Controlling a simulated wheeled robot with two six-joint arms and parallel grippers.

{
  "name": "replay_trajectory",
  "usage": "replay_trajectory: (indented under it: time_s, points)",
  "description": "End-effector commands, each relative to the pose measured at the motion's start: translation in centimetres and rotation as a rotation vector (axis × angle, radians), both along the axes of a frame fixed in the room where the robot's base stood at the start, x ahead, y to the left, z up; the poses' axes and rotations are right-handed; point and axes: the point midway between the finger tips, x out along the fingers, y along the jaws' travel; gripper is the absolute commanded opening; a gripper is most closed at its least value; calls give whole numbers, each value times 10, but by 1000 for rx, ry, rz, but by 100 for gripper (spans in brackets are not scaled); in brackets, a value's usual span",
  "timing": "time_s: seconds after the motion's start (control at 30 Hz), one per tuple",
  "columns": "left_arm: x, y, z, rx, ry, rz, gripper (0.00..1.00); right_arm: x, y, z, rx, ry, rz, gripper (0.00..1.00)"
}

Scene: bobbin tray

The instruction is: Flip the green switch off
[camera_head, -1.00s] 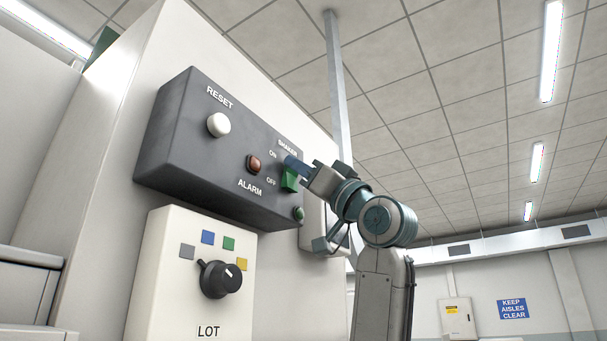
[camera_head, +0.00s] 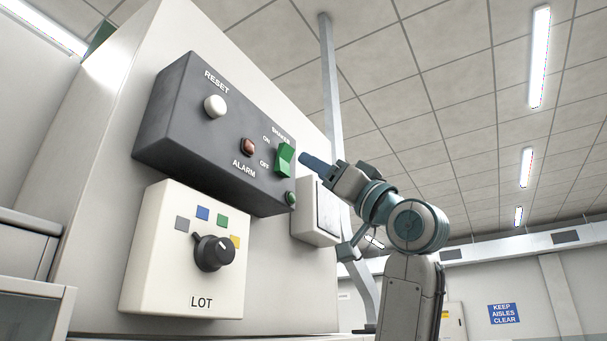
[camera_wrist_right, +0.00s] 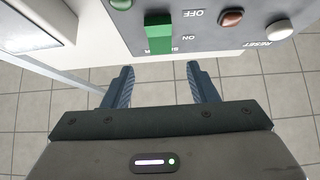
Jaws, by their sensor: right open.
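The green switch (camera_head: 285,160) is a rocker on the dark control box, under the SHAKER label and beside the ON and OFF marks. Its upper end, by ON, seems to stand out, but I cannot tell its setting surely. It also shows in the right wrist view (camera_wrist_right: 158,36), top centre. My right gripper (camera_head: 304,160) is to the right of the switch, apart from it. In the wrist view its two blue fingers (camera_wrist_right: 160,84) are spread with nothing between them, and the switch lies beyond the fingertips. My left gripper is out of view.
The dark box (camera_head: 180,140) also carries a white RESET button (camera_head: 215,106), a red ALARM light (camera_head: 248,147) and a small green light (camera_head: 291,198). Below is the cream LOT panel (camera_head: 150,270) with a black knob (camera_head: 213,253).

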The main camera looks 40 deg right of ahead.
Motion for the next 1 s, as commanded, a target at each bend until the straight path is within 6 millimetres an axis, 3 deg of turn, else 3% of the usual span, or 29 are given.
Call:
replay_trajectory:
  time_s: [0.03,0.23,1.0]
  points:
    - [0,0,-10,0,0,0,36,-7,-3,-11,-1,-2,-3,53]
    - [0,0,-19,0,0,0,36,-22,-9,-22,0,0,-1,53]
    - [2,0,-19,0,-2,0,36,-24,-10,-23,1,0,1,53]
